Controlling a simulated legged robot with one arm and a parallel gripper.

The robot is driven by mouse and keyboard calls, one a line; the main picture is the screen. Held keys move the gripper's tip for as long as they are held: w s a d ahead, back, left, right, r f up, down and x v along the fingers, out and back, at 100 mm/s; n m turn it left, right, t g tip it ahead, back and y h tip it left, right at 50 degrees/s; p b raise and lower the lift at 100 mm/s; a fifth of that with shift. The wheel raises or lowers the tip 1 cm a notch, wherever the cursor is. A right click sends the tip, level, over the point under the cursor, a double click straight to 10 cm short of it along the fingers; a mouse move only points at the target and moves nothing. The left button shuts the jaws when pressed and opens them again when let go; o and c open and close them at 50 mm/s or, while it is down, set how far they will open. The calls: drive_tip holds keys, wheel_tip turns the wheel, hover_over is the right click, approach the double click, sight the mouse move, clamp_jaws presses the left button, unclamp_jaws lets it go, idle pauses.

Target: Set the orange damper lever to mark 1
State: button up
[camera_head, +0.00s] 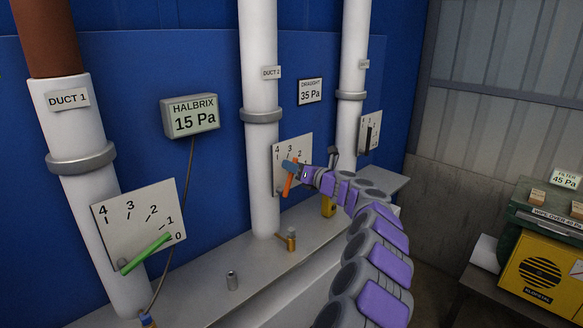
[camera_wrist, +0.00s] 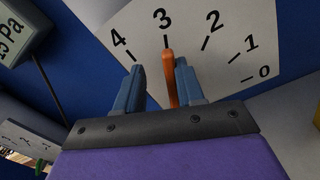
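The orange damper lever (camera_head: 288,185) is on the white dial plate (camera_head: 279,180) of duct 2. In the wrist view, the orange lever (camera_wrist: 170,70) points at mark 3 of the white dial plate (camera_wrist: 240,45); mark 1 lies to the right, between 2 and 0. My gripper (camera_wrist: 159,84) has its two blue fingers on either side of the lever, with a gap on the left and the right finger close to the lever. Whether the right finger touches it I cannot tell. My gripper (camera_head: 292,166) also covers part of the dial in the head view.
A green lever (camera_head: 146,254) on the duct 1 dial (camera_head: 118,215) points near 0. A dark lever (camera_head: 369,134) is on the far dial. A grey ledge (camera_head: 195,295) below holds small fittings. A HALBRIX display (camera_head: 190,116) reads 15 Pa; another (camera_head: 311,92) reads 35 Pa.

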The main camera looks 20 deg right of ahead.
drive_tip(key=shift+w+a, duration=0.1)
drive_tip(key=shift+w, duration=0.4)
drive_tip(key=shift+w+d+f, duration=0.25)
drive_tip(key=shift+w+d, duration=0.25)
drive_tip(key=shift+d, duration=0.3)
drive_tip(key=shift+s+d+r, duration=0.1)
drive_tip(key=shift+s+d, duration=0.1)
drive_tip(key=shift+w+a, duration=0.1)
drive_tip(key=shift+a, duration=0.5)
drive_tip(key=shift+c, duration=0.4)
drive_tip(key=shift+a, duration=0.25)
drive_tip(key=shift+c, duration=0.8)
drive_tip(key=shift+r, duration=0.1)
drive_tip(key=shift+c, duration=0.8)
drive_tip(key=shift+d, duration=0.1)
drive_tip(key=c, duration=0.3)
drive_tip(key=shift+d, duration=0.35)
clamp_jaws()
